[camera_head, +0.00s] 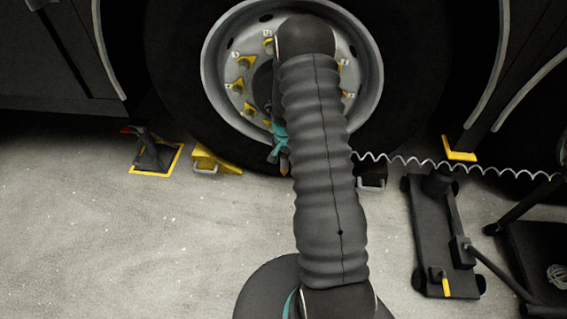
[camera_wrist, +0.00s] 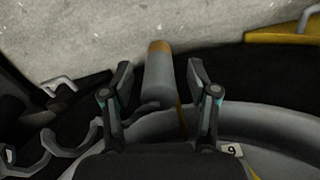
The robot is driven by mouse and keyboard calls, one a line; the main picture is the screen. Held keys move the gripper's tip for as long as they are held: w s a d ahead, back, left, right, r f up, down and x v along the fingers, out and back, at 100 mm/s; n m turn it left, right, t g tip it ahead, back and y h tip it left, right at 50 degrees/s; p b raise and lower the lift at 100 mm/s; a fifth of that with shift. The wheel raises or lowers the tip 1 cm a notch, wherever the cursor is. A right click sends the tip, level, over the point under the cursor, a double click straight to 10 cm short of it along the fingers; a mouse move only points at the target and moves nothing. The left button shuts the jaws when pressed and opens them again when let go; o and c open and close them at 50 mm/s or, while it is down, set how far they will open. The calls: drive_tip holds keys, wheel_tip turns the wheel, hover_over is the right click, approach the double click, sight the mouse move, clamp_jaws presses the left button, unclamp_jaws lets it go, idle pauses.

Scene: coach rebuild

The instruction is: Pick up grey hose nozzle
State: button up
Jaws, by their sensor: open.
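The grey hose nozzle (camera_wrist: 158,82), a grey cylinder with a tan-brown end, shows in the middle of the wrist view. My gripper (camera_wrist: 160,74) is open, with one finger on each side of the nozzle and visible gaps between. Whether it touches the nozzle anywhere is not clear. In the head view only part of my gripper (camera_head: 279,146) shows in front of the wheel's lower rim, beside my dark ribbed arm. A coiled grey hose (camera_head: 430,163) runs right from behind my arm.
The large wheel (camera_head: 213,68) has a pale rim with yellow markers around its nuts. A yellow chock (camera_head: 215,163) and a black stand on a yellow base (camera_head: 152,155) are left. A black floor jack (camera_head: 437,235) stands right. The lower-left floor is clear.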

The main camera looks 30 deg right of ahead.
sight(284, 155)
clamp_jaws()
drive_tip(key=shift+r, duration=0.1)
drive_tip(key=shift+r, duration=0.5)
wheel_tip(284, 155, up, 2)
drive_tip(key=shift+r, duration=0.15)
drive_tip(key=s+a+b, duration=0.1)
drive_tip(key=s+a, duration=0.9)
drive_tip(key=s, duration=0.5)
drive_tip(key=shift+r+p, duration=1.4)
drive_tip(key=shift+r, duration=1)
